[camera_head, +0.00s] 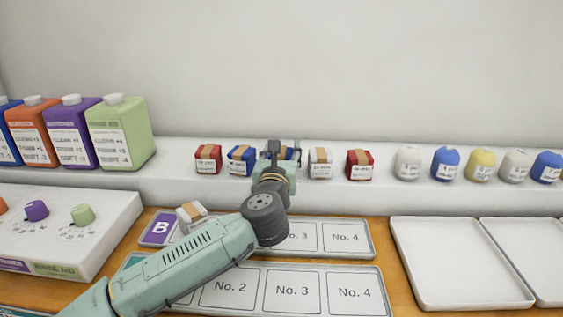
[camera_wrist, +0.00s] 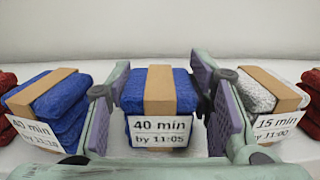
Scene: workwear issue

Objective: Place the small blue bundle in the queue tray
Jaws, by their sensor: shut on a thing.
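A blue bundle (camera_wrist: 183,88) with a tan band and a tag reading "40 min by 11:05" is between the fingers of my gripper (camera_wrist: 160,108). My gripper is shut on it at the back shelf; the head view shows my gripper (camera_head: 280,158) partly hiding this bundle. Another blue bundle (camera_head: 240,158) stands just left of it, tagged "40 min", and looks taller in the wrist view (camera_wrist: 62,105). Two numbered trays lie on the table: tray B (camera_head: 369,253) behind and another tray (camera_head: 379,300) in front. A white bundle (camera_head: 190,214) sits on tray B beside the letter. My arm hides parts of both trays.
A white bundle (camera_head: 320,164) stands close right of my gripper, with red bundles (camera_head: 360,165) (camera_head: 208,159) farther out. Round containers (camera_head: 445,163) line the shelf's right. Empty white trays (camera_head: 455,300) lie at right. Large bottles (camera_head: 120,130) and a knob panel (camera_head: 100,215) are at left.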

